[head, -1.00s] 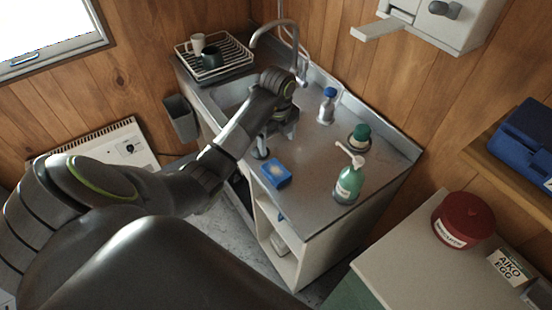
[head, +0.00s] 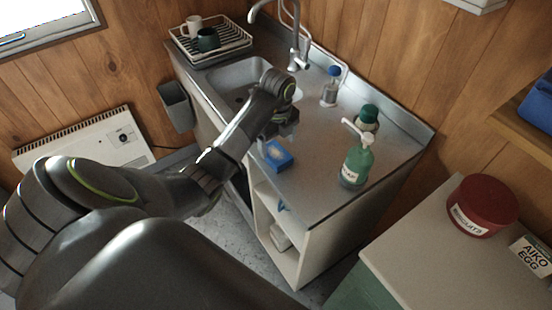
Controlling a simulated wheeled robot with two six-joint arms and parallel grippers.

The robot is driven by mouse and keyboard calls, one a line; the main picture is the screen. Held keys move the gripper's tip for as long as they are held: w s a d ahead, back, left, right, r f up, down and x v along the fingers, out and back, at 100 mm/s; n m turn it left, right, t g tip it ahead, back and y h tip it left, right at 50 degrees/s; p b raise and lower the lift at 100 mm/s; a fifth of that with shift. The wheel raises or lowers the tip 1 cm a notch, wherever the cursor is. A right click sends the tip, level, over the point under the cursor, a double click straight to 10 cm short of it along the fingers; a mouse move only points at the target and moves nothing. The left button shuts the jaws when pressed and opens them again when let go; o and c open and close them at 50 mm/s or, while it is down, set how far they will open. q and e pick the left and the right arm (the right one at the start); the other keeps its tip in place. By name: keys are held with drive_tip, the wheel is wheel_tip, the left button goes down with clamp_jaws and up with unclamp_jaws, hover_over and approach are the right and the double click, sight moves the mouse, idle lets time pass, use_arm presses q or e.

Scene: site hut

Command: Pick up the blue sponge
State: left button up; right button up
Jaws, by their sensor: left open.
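The blue sponge (head: 279,157) lies on the metal sink counter near its front edge, with a paler patch on its top. My left gripper (head: 268,143) hangs over the counter just beside and above the sponge, pointing down. It partly covers the sponge's far left side. The jaws are open with nothing seen held in them; whether a fingertip touches the sponge I cannot tell. My right gripper is not in view.
A green soap pump bottle (head: 355,165) stands right of the sponge, with a dark green-capped container (head: 367,117) behind it. A blue-capped bottle (head: 331,86) stands farther back. The sink basin (head: 243,78) and a dish rack (head: 209,45) lie at the upper left.

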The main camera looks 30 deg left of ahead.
sight(277, 154)
use_arm(q)
drive_tip(key=shift+s+f+b, duration=0.15)
drive_tip(key=shift+f+b, duration=0.25)
drive_tip(key=shift+f, duration=0.35)
wheel_tip(277, 154, down, 3)
drive_tip(key=shift+s+d+r+p, duration=0.1)
drive_tip(key=shift+p, duration=0.8)
drive_tip(key=shift+f, duration=0.3)
drive_tip(key=shift+c, duration=0.4)
drive_tip(key=c, duration=1)
